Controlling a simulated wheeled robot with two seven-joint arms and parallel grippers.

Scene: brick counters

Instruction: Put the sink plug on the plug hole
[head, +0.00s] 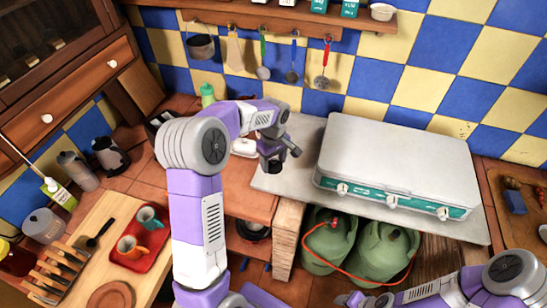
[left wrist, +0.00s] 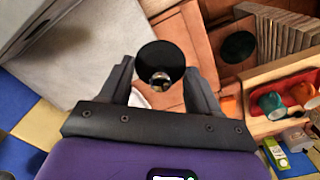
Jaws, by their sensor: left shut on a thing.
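My left gripper (head: 274,158) is above the counter, left of the silver stove. It is shut on the sink plug (left wrist: 160,60), a black round disc with a small metal fitting at its centre. In the left wrist view the plug sits between the two fingertips of the gripper (left wrist: 163,82). In the head view the plug is a small dark shape at the fingertips. The plug hole cannot be made out; the arm and gripper cover part of the counter. My right gripper (head: 352,299) is low at the bottom edge, and its jaws are unclear.
The silver stove (head: 400,160) stands on a grey slab (head: 285,185) right of the left gripper. Green gas bottles (head: 330,245) stand below. A red tray (head: 140,258) with cups lies on the left counter. Utensils hang on the back wall (head: 263,72).

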